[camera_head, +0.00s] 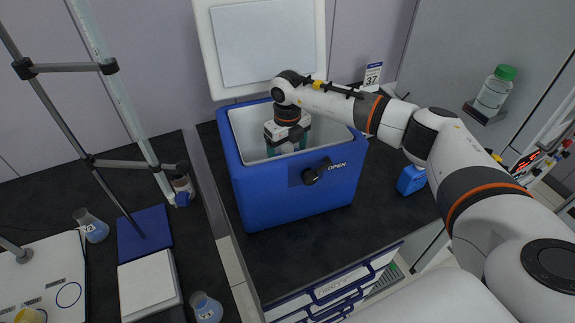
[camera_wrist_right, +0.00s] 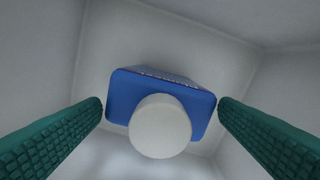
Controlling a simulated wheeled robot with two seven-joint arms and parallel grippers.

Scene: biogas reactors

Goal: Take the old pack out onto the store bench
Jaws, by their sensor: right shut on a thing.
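The old pack, a blue block with a round white cap (camera_wrist_right: 160,126), is inside the cool box in the right wrist view. My right gripper (camera_head: 288,143) reaches down into the open blue cool box (camera_head: 295,200). Its green fingers stand at either side of the pack and are shut on it. In the head view the pack is hidden by the gripper and box wall. A second blue pack (camera_head: 411,180) lies on the dark bench to the right of the box. My left gripper is not in view.
The white lid (camera_head: 265,45) stands raised behind the box. A sign marked 37 (camera_head: 372,76) stands behind my right arm. A green-capped bottle (camera_head: 495,90) sits on a shelf at right. Flasks (camera_head: 92,226) and a stand are at left.

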